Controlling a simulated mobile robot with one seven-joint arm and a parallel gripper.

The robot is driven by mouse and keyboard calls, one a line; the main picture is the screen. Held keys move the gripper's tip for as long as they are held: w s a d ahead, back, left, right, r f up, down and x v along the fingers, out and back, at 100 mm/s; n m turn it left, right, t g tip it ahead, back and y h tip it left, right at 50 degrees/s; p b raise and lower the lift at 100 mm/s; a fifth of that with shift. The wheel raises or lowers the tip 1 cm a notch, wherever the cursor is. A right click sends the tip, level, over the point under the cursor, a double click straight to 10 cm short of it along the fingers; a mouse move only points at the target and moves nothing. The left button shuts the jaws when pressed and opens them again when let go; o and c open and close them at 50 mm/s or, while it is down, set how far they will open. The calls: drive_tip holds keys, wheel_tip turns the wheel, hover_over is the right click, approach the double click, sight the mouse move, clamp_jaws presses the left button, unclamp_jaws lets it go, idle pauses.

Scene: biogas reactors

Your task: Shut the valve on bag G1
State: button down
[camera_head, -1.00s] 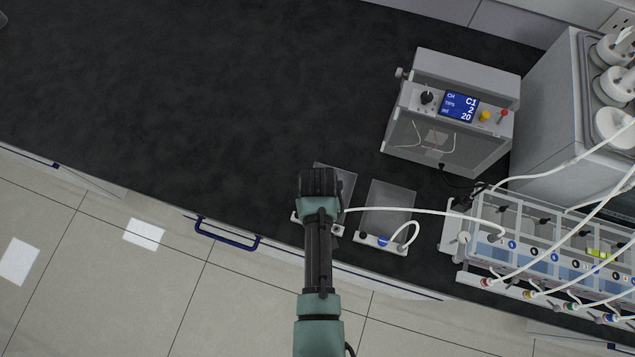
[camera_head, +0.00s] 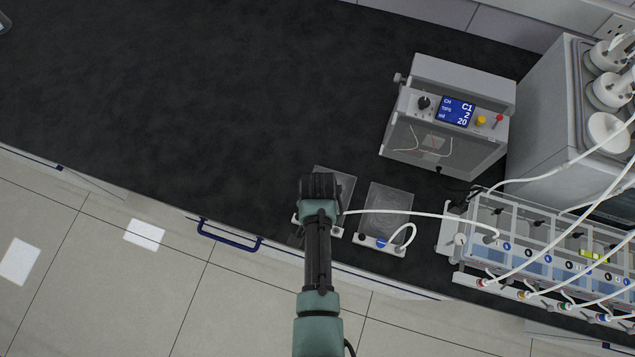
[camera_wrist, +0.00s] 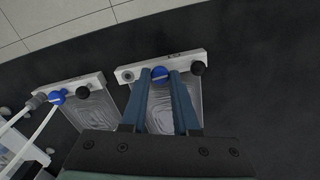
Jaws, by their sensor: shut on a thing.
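In the wrist view, my gripper (camera_wrist: 161,79) has its two blue fingers closed on either side of a round blue valve knob (camera_wrist: 160,72). The knob sits on the white bar of a clear flat bag (camera_wrist: 160,112), between a grey port and a black knob. In the head view, my gripper (camera_head: 319,188) is over this left-hand bag (camera_head: 344,183) and hides much of it. A second clear bag (camera_head: 388,200) lies beside it, with a blue valve (camera_head: 382,243) and a white tube on its bar.
A grey device with a blue display (camera_head: 457,111) stands behind the bags. A rack of bottles (camera_head: 520,255) with white tubes is to the right. One white tube (camera_head: 430,213) runs from it towards the bags.

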drive_tip(key=shift+m, duration=0.5)
drive_tip(key=c, duration=0.7)
unclamp_jaws()
drive_tip(key=shift+o, duration=0.2)
drive_tip(key=shift+r, duration=0.1)
wheel_tip(320, 180, up, 13)
drive_tip(key=b, duration=0.1)
